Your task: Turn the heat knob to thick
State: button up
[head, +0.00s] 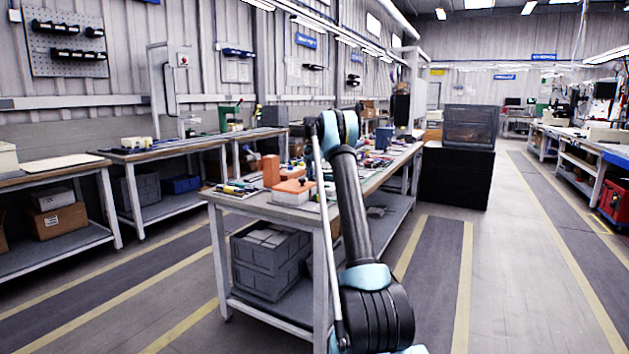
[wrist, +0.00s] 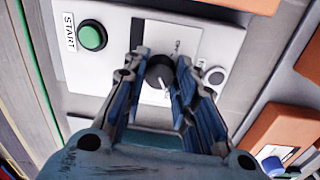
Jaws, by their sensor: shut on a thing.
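The heat knob (wrist: 159,74) is a round black dial on a white panel (wrist: 118,68) in the wrist view. A white pointer mark on it points toward the lower part of the picture, slightly right. Small lettering beside the knob is too small to read. My gripper (wrist: 161,60) has its two blue-grey fingers on either side of the knob and is shut on it. In the head view my arm reaches over the workbench (head: 262,207), and my gripper and the knob cannot be made out there.
A green button (wrist: 92,37) labelled START is left of the knob, and a small round grey button (wrist: 215,77) is right of it. Orange blocks (wrist: 279,131) lie at the right. Tools and boxes crowd the bench top. The floor aisle (head: 500,260) right of the bench is clear.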

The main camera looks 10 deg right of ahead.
jog(key=o, duration=1.1)
jog(key=shift+w+a+r, duration=0.1)
jog(key=shift+w+r, duration=0.05)
jog(key=shift+r, duration=2.8)
jog(key=shift+w+a+r, duration=0.1)
jog(key=shift+r, duration=2.85)
